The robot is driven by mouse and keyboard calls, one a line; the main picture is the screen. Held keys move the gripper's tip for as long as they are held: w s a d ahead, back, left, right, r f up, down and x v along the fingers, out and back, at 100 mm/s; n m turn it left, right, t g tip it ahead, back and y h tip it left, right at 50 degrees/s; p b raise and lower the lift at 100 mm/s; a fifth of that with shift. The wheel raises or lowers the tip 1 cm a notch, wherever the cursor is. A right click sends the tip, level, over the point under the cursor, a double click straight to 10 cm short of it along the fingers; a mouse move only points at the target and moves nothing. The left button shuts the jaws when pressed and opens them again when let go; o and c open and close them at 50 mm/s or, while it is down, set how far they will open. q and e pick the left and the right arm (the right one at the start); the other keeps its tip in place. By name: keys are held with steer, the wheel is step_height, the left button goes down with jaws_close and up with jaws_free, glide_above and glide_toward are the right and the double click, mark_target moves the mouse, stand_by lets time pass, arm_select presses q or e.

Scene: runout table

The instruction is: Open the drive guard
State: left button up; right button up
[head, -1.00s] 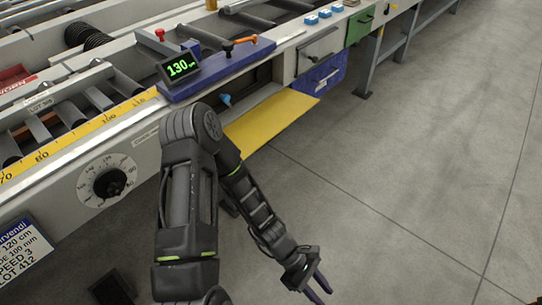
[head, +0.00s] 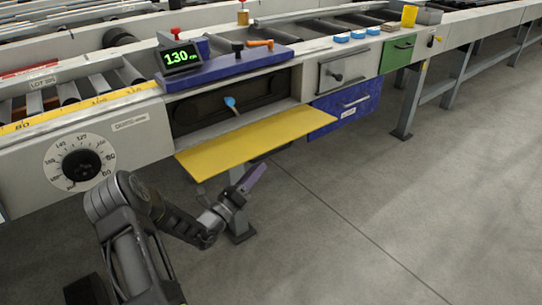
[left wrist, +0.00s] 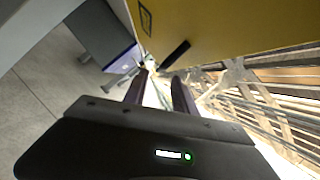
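The drive guard appears to be the yellow panel (head: 245,141) on the front of the table. It is hinged down and stands out from the frame, with the dark recess (head: 205,104) above it uncovered. A lever with a light blue knob (head: 230,101) shows inside. In the left wrist view the yellow panel (left wrist: 235,25) fills the top right, with a black handle (left wrist: 175,53) just beyond my fingers. My left gripper (head: 254,176) is below the panel's front edge. Its two fingers (left wrist: 158,92) stand apart with nothing between them. My right gripper is not in view.
A dial (head: 81,164) is on the left front. A table leg stands behind my gripper. The floor at right is clear.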

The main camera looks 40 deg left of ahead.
mark_target(271, 154)
arm_select(q)
steer(key=b+x, duration=0.2)
steer(key=x, duration=0.5)
steer(key=shift+d+f, duration=0.1)
steer(key=shift+w, duration=0.4)
steer(key=shift+c, duration=0.5)
jaws_close()
stand_by(0.5)
